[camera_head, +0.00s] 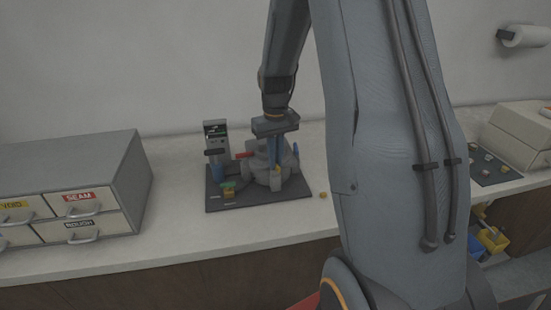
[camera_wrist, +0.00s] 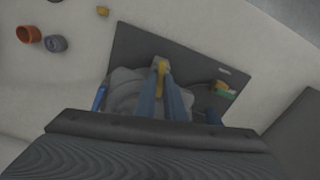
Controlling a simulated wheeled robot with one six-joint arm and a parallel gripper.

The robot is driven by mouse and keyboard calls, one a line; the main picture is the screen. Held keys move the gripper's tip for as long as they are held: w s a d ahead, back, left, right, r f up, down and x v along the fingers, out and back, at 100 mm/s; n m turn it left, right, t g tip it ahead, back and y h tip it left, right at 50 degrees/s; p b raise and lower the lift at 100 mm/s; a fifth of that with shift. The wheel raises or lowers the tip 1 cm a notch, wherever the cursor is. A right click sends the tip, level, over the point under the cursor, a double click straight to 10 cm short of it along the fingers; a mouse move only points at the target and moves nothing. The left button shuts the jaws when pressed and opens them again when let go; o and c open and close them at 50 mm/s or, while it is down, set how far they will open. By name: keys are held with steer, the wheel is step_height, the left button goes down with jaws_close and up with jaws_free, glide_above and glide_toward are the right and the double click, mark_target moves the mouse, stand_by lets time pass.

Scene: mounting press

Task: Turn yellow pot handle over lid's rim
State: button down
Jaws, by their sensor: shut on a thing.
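The grey mounting press (camera_head: 262,181) stands on a dark base plate with its round, lobed pot body and lid under my gripper. My gripper (camera_head: 276,166) points down over it; in the wrist view its two blue-grey fingers (camera_wrist: 163,90) are closed on the yellow pot handle (camera_wrist: 161,68). The handle sits between the fingertips at the edge of the grey pot (camera_wrist: 125,84). The fingers and palm hide much of the lid, so I cannot tell how the handle lies against its rim. A blue handle (camera_head: 296,150) and a red handle (camera_head: 244,155) show on the pot's sides.
A grey control column (camera_head: 216,140) stands at the press's left, with green and yellow parts (camera_head: 229,186) before it. A labelled drawer cabinet (camera_head: 80,190) is farther left. The bench front is clear.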

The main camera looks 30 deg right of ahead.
steer(key=shift+m, duration=1.2)
steer(key=c, duration=1.8)
jaws_free()
steer(key=shift+c, duration=0.2)
steer(key=shift+r+b, duration=1.1)
steer(key=shift+r, duration=2.85)
steer(key=s+a+f+n+b, duration=0.1)
steer(key=s+a+f, duration=0.2)
steer(key=s+a, duration=0.4)
steer(key=s+a+f+n+t+b, duration=0.1)
steer(key=s+a+f+n, duration=0.1)
steer(key=s+a+f, duration=0.2)
steer(key=s+a, duration=0.3)
steer(key=s, duration=0.3)
steer(key=shift+a+f, duration=0.2)
steer(key=shift+a, duration=0.05)
